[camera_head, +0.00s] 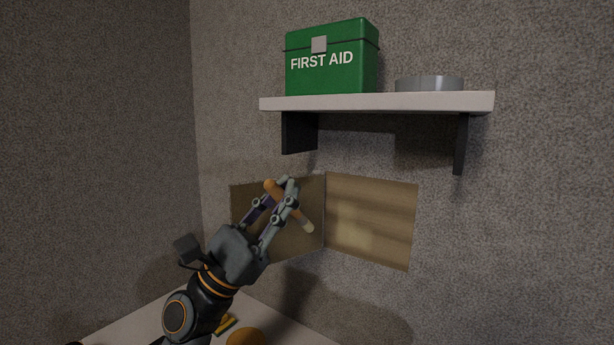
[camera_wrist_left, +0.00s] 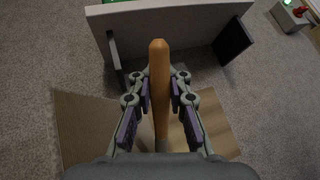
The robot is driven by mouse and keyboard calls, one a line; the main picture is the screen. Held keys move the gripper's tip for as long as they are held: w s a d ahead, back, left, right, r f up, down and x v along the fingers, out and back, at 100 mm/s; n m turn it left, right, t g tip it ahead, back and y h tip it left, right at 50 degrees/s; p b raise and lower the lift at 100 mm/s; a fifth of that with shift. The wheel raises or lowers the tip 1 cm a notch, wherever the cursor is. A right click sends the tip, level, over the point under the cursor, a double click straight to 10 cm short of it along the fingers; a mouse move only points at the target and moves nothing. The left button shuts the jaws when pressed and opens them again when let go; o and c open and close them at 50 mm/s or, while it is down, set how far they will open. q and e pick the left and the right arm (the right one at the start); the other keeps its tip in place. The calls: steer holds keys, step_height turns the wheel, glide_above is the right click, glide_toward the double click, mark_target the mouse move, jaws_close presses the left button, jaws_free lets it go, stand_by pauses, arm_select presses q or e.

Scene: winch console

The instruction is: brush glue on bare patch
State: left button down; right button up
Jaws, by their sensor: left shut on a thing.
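My left gripper (camera_head: 281,193) is shut on a brush (camera_head: 300,217) with an orange-brown handle. The handle slants down to the right, and its pale tip end is in front of the brown area on the wall. I cannot tell whether the tip touches it. The bare patch (camera_head: 375,215) is a tan rectangle under the shelf, with a lighter smear-like area low on its left side. A darker brown flap (camera_head: 308,205) adjoins its left edge, partly behind my gripper. In the left wrist view the handle (camera_wrist_left: 160,70) stands upright between the fingers; its bristles are hidden. My right gripper is not in view.
A shelf (camera_head: 380,102) on dark brackets sits above the patch, holding a green first-aid box (camera_head: 333,78) and a grey round dish (camera_head: 430,84). A pale surface (camera_head: 285,321) below bears a yellow item (camera_head: 226,324) and an orange round thing (camera_head: 246,337).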

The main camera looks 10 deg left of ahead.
arm_select(q)
steer(key=shift+s+d, duration=0.1)
steer(key=shift+s, duration=0.15)
steer(key=d, duration=0.1)
steer(key=s+d+p, duration=0.1)
steer(key=d, duration=0.3)
steer(key=shift+s+d+r+p, duration=0.1)
steer(key=shift+s+d+p, duration=0.1)
steer(key=shift+s+p, duration=0.15)
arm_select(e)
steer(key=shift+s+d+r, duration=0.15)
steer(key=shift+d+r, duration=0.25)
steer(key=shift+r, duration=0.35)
